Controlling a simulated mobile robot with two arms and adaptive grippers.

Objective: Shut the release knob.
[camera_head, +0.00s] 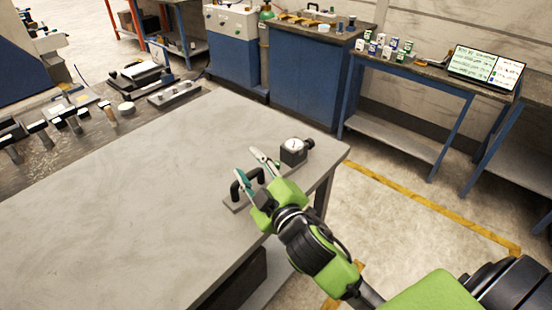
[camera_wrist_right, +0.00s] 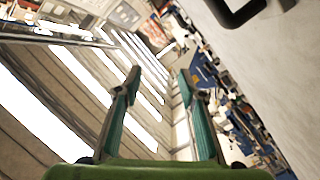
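On the near right corner of the grey table a black box with a round white dial (camera_head: 293,150) stands on a flat plate. A small dark knob (camera_head: 309,143) sticks out at its right side; I cannot tell for certain that this is the release knob. A black arched handle (camera_head: 247,183) stands on the same plate, partly behind my fingers; a black curved bar, seemingly this handle, shows in the right wrist view (camera_wrist_right: 238,18). My right gripper (camera_head: 252,164) is open and empty, its green-padded fingers apart, above the plate. The fingers also show apart in the wrist view (camera_wrist_right: 158,82). My left gripper is out of view.
The grey table (camera_head: 130,190) is clear left of the plate. Tools lie on a dark bench (camera_head: 60,125) at the left. A blue-legged bench (camera_head: 400,65) with small cans and a screen (camera_head: 486,67) stands behind.

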